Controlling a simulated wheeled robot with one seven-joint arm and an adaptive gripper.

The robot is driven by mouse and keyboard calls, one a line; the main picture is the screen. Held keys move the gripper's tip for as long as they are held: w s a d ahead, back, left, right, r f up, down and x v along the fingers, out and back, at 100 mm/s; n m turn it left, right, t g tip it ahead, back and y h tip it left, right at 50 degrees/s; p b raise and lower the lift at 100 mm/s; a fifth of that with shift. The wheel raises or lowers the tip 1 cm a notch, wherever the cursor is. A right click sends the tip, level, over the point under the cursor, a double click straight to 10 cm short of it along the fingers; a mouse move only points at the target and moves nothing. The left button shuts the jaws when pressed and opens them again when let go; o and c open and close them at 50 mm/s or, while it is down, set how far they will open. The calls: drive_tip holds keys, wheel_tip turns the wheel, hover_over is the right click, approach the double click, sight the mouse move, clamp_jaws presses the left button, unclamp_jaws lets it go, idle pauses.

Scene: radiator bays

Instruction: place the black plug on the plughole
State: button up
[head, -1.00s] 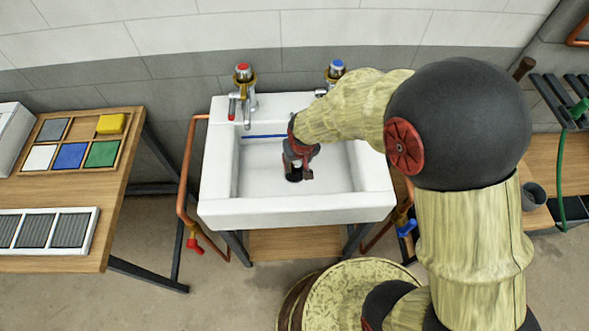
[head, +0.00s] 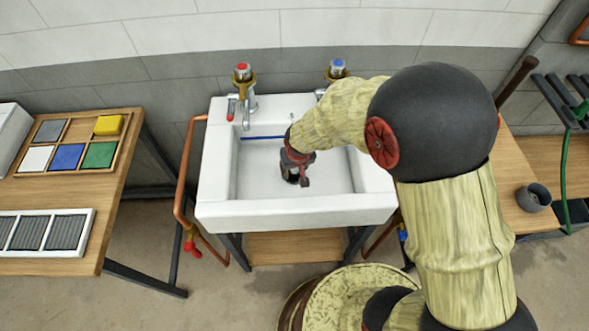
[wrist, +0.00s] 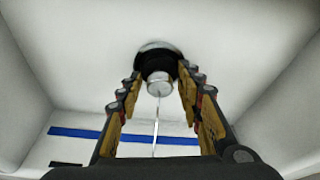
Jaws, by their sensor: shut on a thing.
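The black plug (wrist: 156,65) is between the fingers of my gripper (wrist: 160,82) in the wrist view, its silver knob toward the camera and a thin chain running from it. My gripper is shut on it. The silver rim of the plughole (wrist: 158,45) shows just beyond the plug, which covers most of it. I cannot tell whether the plug touches the rim. In the head view my gripper (head: 296,172) points down into the white sink (head: 215,200), low over the basin floor, and largely hides the plug.
A red-topped tap (head: 242,85) and a blue-topped tap (head: 336,75) stand at the sink's back edge. A blue stripe (head: 262,137) marks the back wall of the basin. A wooden table (head: 100,200) with coloured tiles is at left. A grey cup (head: 533,197) stands at right.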

drive_tip(key=shift+s+d+f, duration=0.1)
drive_tip(key=shift+s+f, duration=0.1)
drive_tip(key=shift+f, duration=0.25)
drive_tip(key=o, duration=1.3)
drive_tip(key=shift+f, duration=0.15)
drive_tip(key=w+d+r+p+v, duration=0.15)
drive_tip(key=p+v, duration=0.35)
drive_tip(key=v, duration=1.5)
drive_tip(key=s+d+r, duration=0.4)
drive_tip(key=s+r, duration=0.1)
drive_tip(key=s+d+r+m+t, duration=0.1)
drive_tip(key=s+d+r, duration=0.2)
drive_tip(key=s+r, duration=0.2)
drive_tip(key=s+d+r+m+t, duration=0.1)
drive_tip(key=s+d+r, duration=0.3)
drive_tip(key=s+r, duration=0.1)
drive_tip(key=shift+s+d+r+h, duration=0.15)
drive_tip(key=shift+r, duration=0.2)
drive_tip(key=shift+s+d+r+h, duration=0.15)
drive_tip(key=shift+s+r, duration=0.05)
drive_tip(key=shift+r, duration=0.15)
